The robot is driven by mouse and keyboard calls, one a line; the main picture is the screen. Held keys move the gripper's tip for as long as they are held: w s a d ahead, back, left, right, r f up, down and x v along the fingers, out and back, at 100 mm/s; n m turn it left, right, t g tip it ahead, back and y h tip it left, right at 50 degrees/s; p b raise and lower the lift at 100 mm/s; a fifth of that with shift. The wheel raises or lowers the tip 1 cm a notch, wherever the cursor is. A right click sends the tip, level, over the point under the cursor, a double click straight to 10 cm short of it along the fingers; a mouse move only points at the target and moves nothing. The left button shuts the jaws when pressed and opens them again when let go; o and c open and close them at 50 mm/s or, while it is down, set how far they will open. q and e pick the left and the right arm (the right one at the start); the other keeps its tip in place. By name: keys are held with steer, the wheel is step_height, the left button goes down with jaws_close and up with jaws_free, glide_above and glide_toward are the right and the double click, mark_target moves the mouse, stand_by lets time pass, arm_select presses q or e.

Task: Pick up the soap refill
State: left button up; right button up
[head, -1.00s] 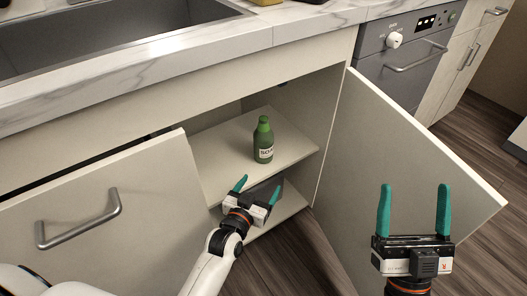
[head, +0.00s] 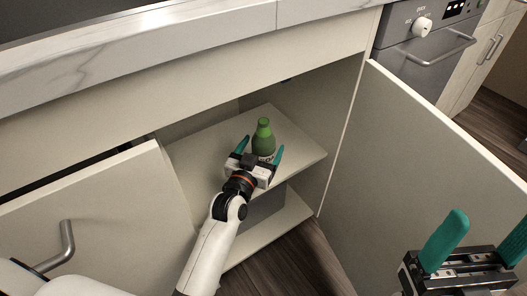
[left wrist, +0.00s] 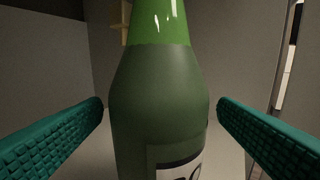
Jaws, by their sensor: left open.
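The soap refill (head: 264,140) is a green bottle with a lighter green top and a white label. It stands upright on the upper shelf (head: 200,155) of the open cabinet. My left gripper (head: 262,150) is open at the bottle, with one teal finger on each side of it. In the left wrist view the bottle (left wrist: 160,90) fills the middle between the two fingers, with a gap on both sides. Its lower part is hidden by the gripper in the head view. My right gripper (head: 480,245) is open and empty at the lower right, in front of the right door.
The left cabinet door (head: 110,205) and right cabinet door (head: 430,150) stand open on either side of my left arm. A countertop (head: 150,50) overhangs the cabinet. A grey box (head: 263,207) is on the lower shelf. An oven (head: 425,45) is at the upper right.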

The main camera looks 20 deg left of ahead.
arm_select(q)
steer(key=w+b, duration=0.1)
steer(key=w, duration=0.2)
steer(key=shift+w+d, duration=0.1)
steer(key=shift+w, duration=0.15)
steer(key=shift+c, duration=0.4)
steer(key=c, duration=1.2)
steer(key=shift+r, duration=0.1)
steer(key=shift+c, duration=0.5)
